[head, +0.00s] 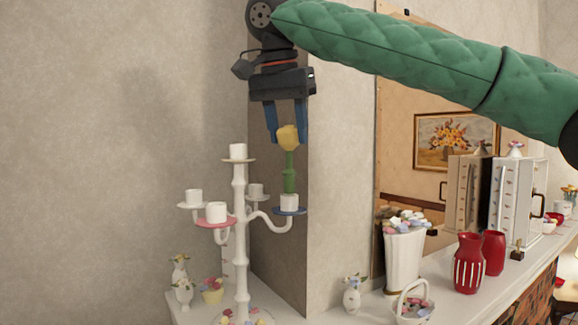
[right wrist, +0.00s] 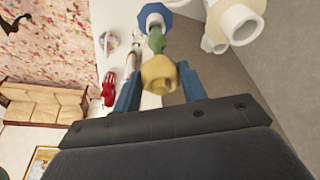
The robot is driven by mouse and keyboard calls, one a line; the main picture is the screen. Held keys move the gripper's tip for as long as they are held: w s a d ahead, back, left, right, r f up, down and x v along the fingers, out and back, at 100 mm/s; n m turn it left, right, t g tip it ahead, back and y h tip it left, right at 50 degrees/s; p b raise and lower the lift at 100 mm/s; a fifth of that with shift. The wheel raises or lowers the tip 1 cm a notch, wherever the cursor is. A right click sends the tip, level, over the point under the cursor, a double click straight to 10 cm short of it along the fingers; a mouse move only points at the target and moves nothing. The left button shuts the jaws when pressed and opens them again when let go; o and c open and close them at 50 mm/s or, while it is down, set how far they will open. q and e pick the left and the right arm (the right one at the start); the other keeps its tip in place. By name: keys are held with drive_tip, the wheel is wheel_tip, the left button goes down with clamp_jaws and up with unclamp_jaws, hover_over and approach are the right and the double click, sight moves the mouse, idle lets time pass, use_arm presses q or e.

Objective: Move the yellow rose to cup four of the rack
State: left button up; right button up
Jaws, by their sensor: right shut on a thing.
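The yellow rose (head: 288,137) has a yellow head and a thick green stem. It stands upright, its stem's lower end at the white cup on the blue saucer (head: 290,211) of the rack; I cannot tell how deep it sits in. My right gripper (head: 288,140) points down from above and is shut on the rose's head. In the right wrist view the rose (right wrist: 159,75) is between the blue fingers, with the blue saucer (right wrist: 155,17) beyond. The white rack (head: 240,235) has several cups on arms, one on a pink saucer (head: 215,222). My left gripper is out of view.
A white vase of flowers (head: 404,255), red vases (head: 468,263) and a small basket (head: 411,303) stand on the mantel to the right. A wall corner is close behind the rack.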

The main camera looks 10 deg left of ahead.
drive_tip(key=shift+r, duration=0.35)
drive_tip(key=shift+r+p, duration=0.6)
drive_tip(key=shift+p, duration=0.05)
